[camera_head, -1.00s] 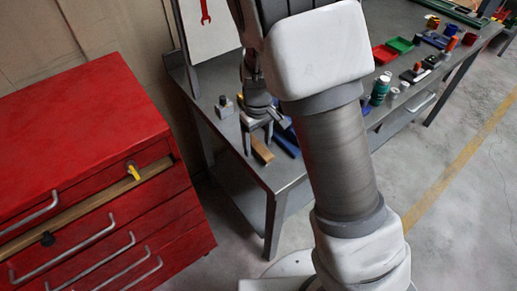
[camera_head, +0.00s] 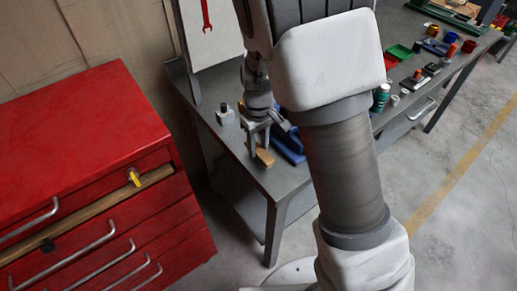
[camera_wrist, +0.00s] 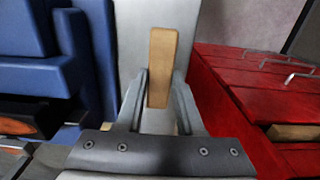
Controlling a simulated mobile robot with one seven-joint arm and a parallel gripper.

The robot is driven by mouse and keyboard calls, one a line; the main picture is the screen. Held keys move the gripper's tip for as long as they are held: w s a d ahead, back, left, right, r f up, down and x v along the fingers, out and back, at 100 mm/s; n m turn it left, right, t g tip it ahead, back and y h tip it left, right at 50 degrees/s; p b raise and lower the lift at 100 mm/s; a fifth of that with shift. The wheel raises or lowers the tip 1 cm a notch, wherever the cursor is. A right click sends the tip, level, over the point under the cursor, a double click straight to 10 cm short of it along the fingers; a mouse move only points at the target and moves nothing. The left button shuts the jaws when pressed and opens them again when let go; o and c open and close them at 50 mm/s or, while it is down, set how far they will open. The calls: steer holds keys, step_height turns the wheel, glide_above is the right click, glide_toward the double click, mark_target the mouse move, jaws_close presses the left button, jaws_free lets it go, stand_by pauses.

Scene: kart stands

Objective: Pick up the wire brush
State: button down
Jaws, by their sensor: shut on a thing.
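The wire brush (camera_head: 265,157) shows as a light wooden block near the left end of the grey workbench in the head view. In the wrist view the wooden brush (camera_wrist: 163,60) lies lengthwise between my two fingers and sticks out beyond their tips. My gripper (camera_wrist: 160,88) is shut on it. In the head view my gripper (camera_head: 258,143) points down over the brush and hides part of it. The bristles are not visible. I cannot tell whether the brush still touches the bench.
Blue bins (camera_head: 288,147) stand close beside the brush; blue shapes (camera_wrist: 50,60) fill the wrist view's left. A small grey block (camera_head: 225,113) sits left of my gripper. A red tool cabinet (camera_head: 80,135) with a partly open drawer stands left. A green bottle (camera_head: 381,97) stands farther along the bench.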

mark_target(261, 149)
steer(key=r, duration=0.3)
steer(key=shift+d+r, duration=0.1)
steer(key=shift+d, duration=0.3)
steer(key=s+d+r, duration=0.3)
steer(key=d+r, duration=0.3)
steer(key=d, duration=0.4)
steer(key=shift+d+r, duration=0.15)
steer(key=shift+d, duration=0.1)
steer(key=shift+s, duration=0.1)
steer(key=c, duration=1.3)
jaws_free()
jaws_close()
